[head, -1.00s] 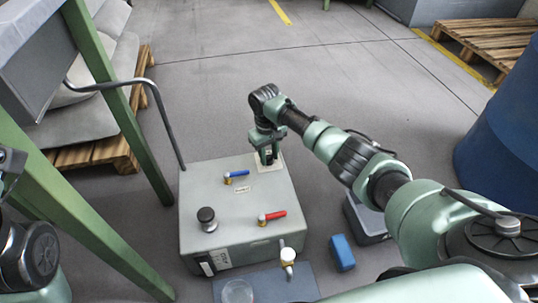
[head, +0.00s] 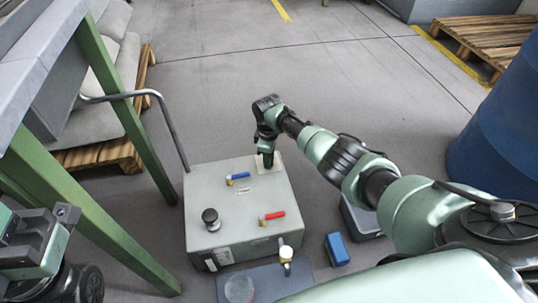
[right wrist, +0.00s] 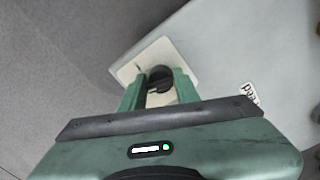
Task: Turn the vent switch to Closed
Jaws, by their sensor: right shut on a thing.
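The vent switch looks to be the small black rotary knob (right wrist: 160,76) on a cream square plate (right wrist: 128,72), seen in the right wrist view. The plate (head: 279,167) sits at the far right corner of the grey box's top (head: 217,178). My right gripper (head: 267,160) reaches down over the plate and hides the knob in the head view. In the right wrist view its two green fingers (right wrist: 159,86) stand on either side of the knob, shut on it. Plate markings are too small to read. My left gripper (head: 62,222) is at the left edge, away from the box; its jaws are unclear.
The box top also carries a blue-handled valve (head: 238,176), a red-handled valve (head: 272,216) and a black knob (head: 211,217). A grey bent pipe (head: 160,100) rises behind the box. A green-legged table (head: 125,110) stands left; a blue drum (head: 498,130) stands right.

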